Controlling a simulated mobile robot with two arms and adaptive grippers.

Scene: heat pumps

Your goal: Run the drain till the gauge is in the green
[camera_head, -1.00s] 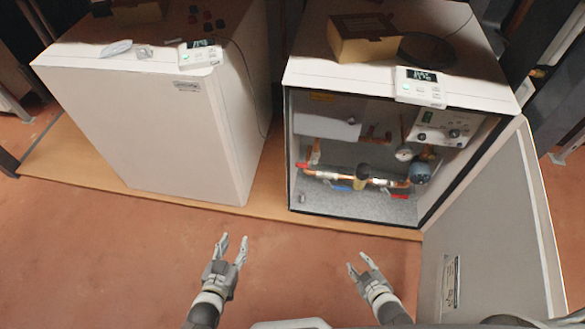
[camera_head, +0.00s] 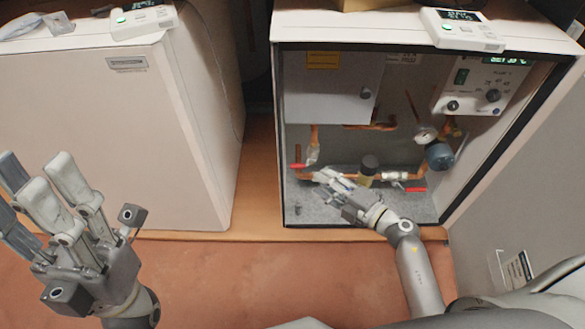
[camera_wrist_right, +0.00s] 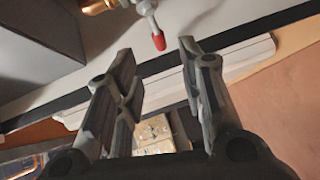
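The round pressure gauge (camera_head: 425,135) is on the right inside the open heat pump cabinet; its needle and colours are too small to read. Below it runs copper pipework with a red lever (camera_head: 416,189) at the right and another red handle (camera_head: 298,166) at the left. My right gripper (camera_head: 335,187) is inside the cabinet, in front of the lower pipe. In the right wrist view its fingers are apart and empty, with a red-tipped lever (camera_wrist_right: 158,42) beyond and between the tips. The blue handle is not visible. My left gripper (camera_head: 48,178) is raised, open and empty, at the left.
A closed white unit (camera_head: 110,130) stands to the left. The cabinet's open door (camera_head: 520,190) is at the right. A control box (camera_head: 465,30) sits on the cabinet top. A grey box (camera_head: 330,88) and control panel (camera_head: 485,85) hang above the pipes.

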